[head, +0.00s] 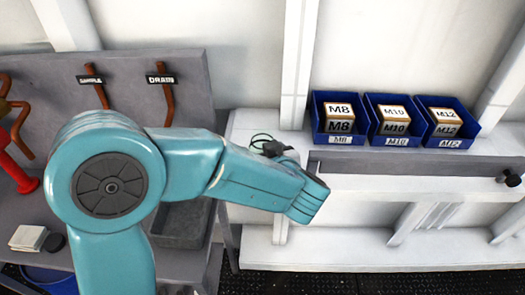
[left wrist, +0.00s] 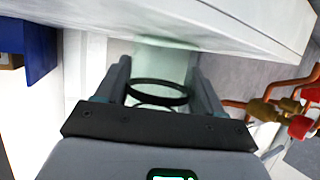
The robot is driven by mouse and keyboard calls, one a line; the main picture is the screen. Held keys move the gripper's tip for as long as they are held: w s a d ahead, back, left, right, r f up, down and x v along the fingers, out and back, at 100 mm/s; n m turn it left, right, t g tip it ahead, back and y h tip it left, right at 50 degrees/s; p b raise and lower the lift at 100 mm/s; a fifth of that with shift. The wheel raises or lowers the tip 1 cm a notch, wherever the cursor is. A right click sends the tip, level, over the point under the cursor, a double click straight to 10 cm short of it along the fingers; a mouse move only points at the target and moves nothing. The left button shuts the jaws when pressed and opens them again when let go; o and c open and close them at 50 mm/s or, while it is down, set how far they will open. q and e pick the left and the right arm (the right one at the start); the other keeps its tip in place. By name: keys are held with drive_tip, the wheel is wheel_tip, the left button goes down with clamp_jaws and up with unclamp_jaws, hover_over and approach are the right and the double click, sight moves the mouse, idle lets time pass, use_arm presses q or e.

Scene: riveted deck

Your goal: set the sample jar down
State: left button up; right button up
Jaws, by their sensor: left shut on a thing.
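The sample jar (left wrist: 164,62) shows in the left wrist view as a pale green, see-through body with a black ring. My left gripper (left wrist: 158,92) has one finger on each side of it and is shut on it. In the head view the left gripper (head: 273,148) is a small dark shape beyond my teal forearm, over the pale bench's left part. The forearm hides much of it, and I cannot make out the jar's base or whether it touches a surface. My right gripper is not in view.
Blue bins with boxes labelled M8 (head: 340,117), M10 (head: 395,118) and M12 (head: 448,120) stand on the white ledge (head: 430,160). A grey panel with SAMPLE and DRAIN labels (head: 160,79) and copper pipes is at left. A grey tray (head: 183,225) lies below it.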

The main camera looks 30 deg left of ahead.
use_arm(q)
wheel_tip(320, 180, up, 20)
drive_tip(key=p, duration=0.3)
drive_tip(key=shift+p, duration=0.3)
drive_tip(key=shift+s, duration=0.1)
